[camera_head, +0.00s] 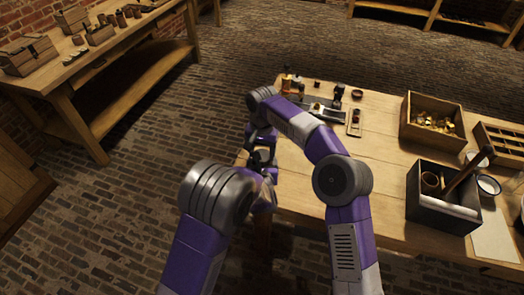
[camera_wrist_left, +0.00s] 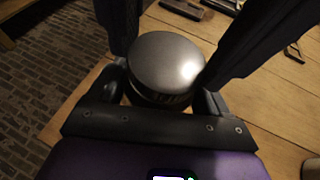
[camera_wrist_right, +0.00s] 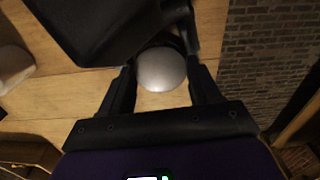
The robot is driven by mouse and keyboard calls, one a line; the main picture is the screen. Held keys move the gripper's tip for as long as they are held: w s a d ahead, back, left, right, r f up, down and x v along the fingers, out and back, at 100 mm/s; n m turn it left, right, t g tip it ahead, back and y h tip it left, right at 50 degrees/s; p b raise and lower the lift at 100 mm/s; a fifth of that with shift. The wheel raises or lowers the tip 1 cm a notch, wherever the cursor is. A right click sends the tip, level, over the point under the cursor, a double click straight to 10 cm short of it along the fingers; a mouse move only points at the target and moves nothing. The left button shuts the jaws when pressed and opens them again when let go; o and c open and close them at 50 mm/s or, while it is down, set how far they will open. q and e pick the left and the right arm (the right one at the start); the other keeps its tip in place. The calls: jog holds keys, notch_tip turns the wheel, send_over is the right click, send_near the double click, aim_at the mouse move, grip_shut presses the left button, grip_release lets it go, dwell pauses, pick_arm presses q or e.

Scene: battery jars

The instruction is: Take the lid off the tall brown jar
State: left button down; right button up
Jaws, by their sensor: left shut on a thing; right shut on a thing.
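A round grey metal lid (camera_wrist_left: 167,62) with a dark ribbed edge fills the space between my left fingers in the left wrist view. It also shows as a smaller pale disc in the right wrist view (camera_wrist_right: 161,70), at my right fingertips. The jar's brown body is hidden below the lid and behind the hands. My left gripper (camera_wrist_left: 165,85) is shut, seemingly on the jar body under the lid. My right gripper (camera_wrist_right: 161,85) is shut, seemingly on the lid. In the head view both hands meet at the table's left edge, near my right gripper (camera_head: 262,158).
The wooden table (camera_head: 300,185) carries a coin box (camera_head: 405,118), a black box (camera_head: 411,198) with a hammer-like tool, and small parts at the back. A second bench (camera_head: 100,60) stands at the far left. The table's front middle is clear.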

jog(key=n, duration=1.1)
jog(key=shift+n, duration=0.3)
jog(key=o, duration=1.2)
jog(key=shift+r, duration=0.15)
